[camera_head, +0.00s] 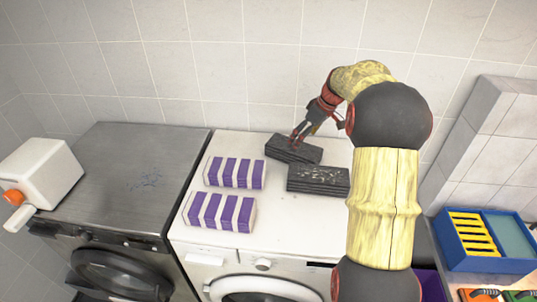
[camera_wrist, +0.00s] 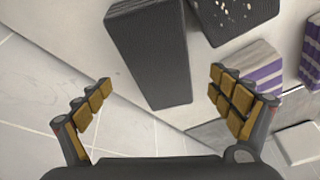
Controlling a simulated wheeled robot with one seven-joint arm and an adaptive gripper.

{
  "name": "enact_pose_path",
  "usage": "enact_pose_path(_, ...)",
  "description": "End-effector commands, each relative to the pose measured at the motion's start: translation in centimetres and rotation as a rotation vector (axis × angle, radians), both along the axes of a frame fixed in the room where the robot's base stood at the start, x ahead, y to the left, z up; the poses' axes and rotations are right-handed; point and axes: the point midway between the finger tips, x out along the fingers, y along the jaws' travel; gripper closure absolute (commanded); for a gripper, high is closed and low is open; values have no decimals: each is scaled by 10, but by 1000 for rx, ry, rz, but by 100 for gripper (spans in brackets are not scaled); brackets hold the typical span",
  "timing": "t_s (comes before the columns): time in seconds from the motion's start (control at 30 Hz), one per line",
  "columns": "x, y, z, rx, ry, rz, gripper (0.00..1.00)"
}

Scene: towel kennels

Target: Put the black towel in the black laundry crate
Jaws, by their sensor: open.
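Two black folded towels lie on the white washing machine: one at the back (camera_head: 285,153), one nearer the front (camera_head: 318,180) with pale flecks on top. My gripper (camera_head: 301,134) is over the back towel, pointing down. In the wrist view my open gripper (camera_wrist: 160,80) has its fingers spread to either side of a black towel (camera_wrist: 150,45), with nothing held. Whether the fingertips touch the towel cannot be told. The flecked towel (camera_wrist: 230,18) shows beside it. I cannot make out a black laundry crate in either view.
Two purple-and-white striped towels (camera_head: 235,173) (camera_head: 221,212) lie left on the white washing machine (camera_head: 275,230). A grey machine (camera_head: 130,175) stands left with a white container (camera_head: 45,170). A blue crate (camera_head: 487,262) with yellow and teal contents is at right. A tiled wall (camera_head: 230,60) stands behind.

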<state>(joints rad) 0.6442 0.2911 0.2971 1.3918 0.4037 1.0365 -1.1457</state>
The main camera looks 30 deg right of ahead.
Motion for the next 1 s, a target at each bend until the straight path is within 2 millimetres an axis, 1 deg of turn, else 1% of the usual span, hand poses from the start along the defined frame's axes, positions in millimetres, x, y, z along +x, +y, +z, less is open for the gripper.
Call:
enact_pose_path(0.03,3,0,4,-12,-15,40,7)
enact_pose_path(0.2,2,4,4,-39,-38,157,7)
enact_pose_path(0.37,4,5,0,-53,-45,203,7)
enact_pose_path(0.67,13,10,-27,-53,-43,204,7)
enact_pose_path(0.9,25,14,-58,-52,-44,204,7)
enact_pose_path(1.0,28,15,-66,-54,-45,202,7)
